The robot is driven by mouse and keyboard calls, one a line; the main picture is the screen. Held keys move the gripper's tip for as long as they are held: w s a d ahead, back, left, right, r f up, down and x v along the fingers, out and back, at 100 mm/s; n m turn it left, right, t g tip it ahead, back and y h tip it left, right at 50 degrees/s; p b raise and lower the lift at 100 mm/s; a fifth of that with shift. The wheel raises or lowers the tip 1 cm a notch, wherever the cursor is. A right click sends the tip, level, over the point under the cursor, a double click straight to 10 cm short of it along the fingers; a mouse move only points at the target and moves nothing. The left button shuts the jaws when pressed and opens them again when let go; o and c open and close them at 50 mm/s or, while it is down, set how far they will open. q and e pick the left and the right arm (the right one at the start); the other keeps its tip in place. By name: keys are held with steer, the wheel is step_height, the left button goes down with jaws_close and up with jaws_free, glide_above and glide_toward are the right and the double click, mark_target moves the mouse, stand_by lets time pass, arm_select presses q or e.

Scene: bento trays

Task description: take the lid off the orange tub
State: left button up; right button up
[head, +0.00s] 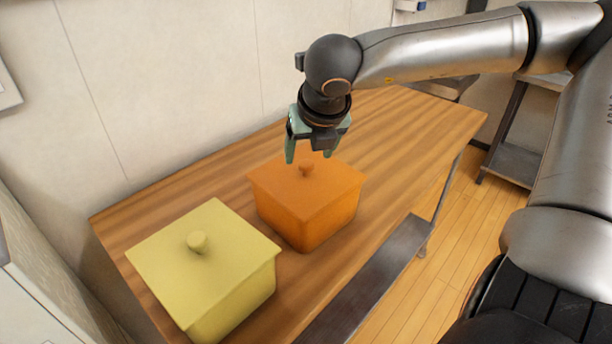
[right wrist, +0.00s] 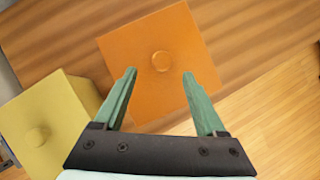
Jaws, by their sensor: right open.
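The orange tub (head: 310,226) stands upright on the wooden table with its flat orange lid (head: 325,183) on top. The lid has a small round knob (head: 306,169) at its middle. My right gripper (head: 309,157) is open and empty above the lid, fingers pointing down. In the right wrist view the knob (right wrist: 161,61) lies ahead of the gap between the two green fingers (right wrist: 159,75), apart from both. My left gripper is in neither view.
A yellow tub (head: 230,305) with a knobbed yellow lid (head: 180,270) stands at the near left, close to the orange tub. The wooden table (head: 410,125) is clear behind and to the right. A wall runs along the table's left side.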

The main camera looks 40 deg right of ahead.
mark_target(307, 164)
steer(key=shift+p+x, duration=0.45)
steer(key=shift+x, duration=2.2)
steer(key=shift+d+r, duration=0.1)
steer(key=shift+d, duration=0.1)
jaws_close()
